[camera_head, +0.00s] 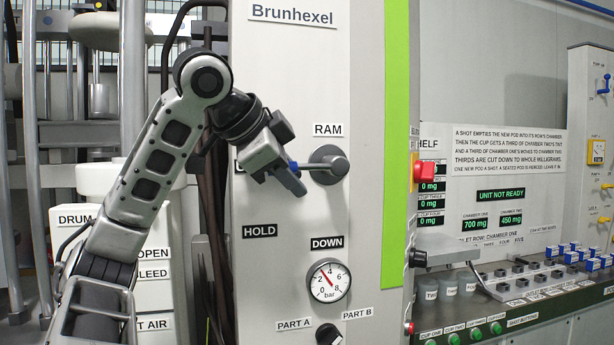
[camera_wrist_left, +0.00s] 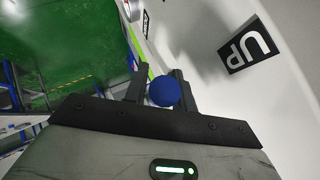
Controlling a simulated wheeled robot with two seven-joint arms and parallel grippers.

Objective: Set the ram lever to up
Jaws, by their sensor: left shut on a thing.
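The ram lever (camera_head: 328,165) is a grey pivot on the pale cabinet front under the RAM label (camera_head: 328,130). Its arm points left, toward the covered label side, with a blue knob at the end. My left gripper (camera_head: 291,168) is shut on the lever's blue knob, which shows between the fingers in the left wrist view (camera_wrist_left: 164,91). The UP label (camera_wrist_left: 248,47) shows in the left wrist view; in the head view my gripper mostly covers it. The HOLD label (camera_head: 260,231) is lower left of the pivot and the DOWN label (camera_head: 327,243) is below it. My right gripper is not in view.
A bar gauge (camera_head: 328,280) and a black knob (camera_head: 328,335) sit below the lever. A red button on a yellow box (camera_head: 425,175) juts out at the cabinet's right edge. A metering panel (camera_head: 490,190) with several buttons stands farther right.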

